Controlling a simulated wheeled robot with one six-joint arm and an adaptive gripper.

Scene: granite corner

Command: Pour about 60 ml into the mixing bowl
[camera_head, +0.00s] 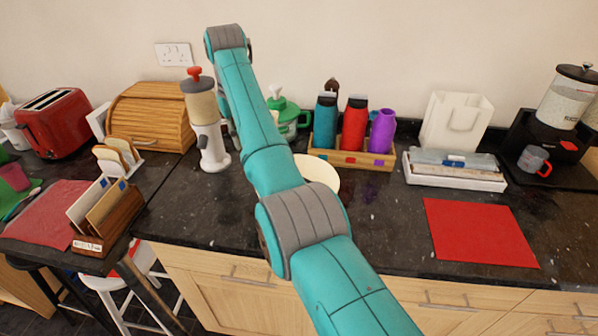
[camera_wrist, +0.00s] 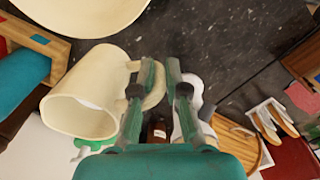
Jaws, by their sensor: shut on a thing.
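My gripper (camera_wrist: 163,80) shows in the wrist view, its fingers shut on the handle of a cream jug (camera_wrist: 112,70). The jug's wide mouth faces the lower left of that view, and something whitish shows inside it. I cannot tell whether it is liquid or how far the jug is tilted. A cream mixing bowl (camera_wrist: 85,22) is at the top left of the wrist view, apart from the jug in the picture. In the head view the bowl (camera_head: 322,172) stands on the dark counter, partly hidden by my arm. My gripper and the jug are hidden there.
A white dispenser with a red knob (camera_head: 211,145) stands left of my arm. A wooden crate of bottles (camera_head: 350,156) is behind the bowl. A white tray (camera_head: 455,179) and a red mat (camera_head: 478,232) lie to the right. The counter between bowl and mat is clear.

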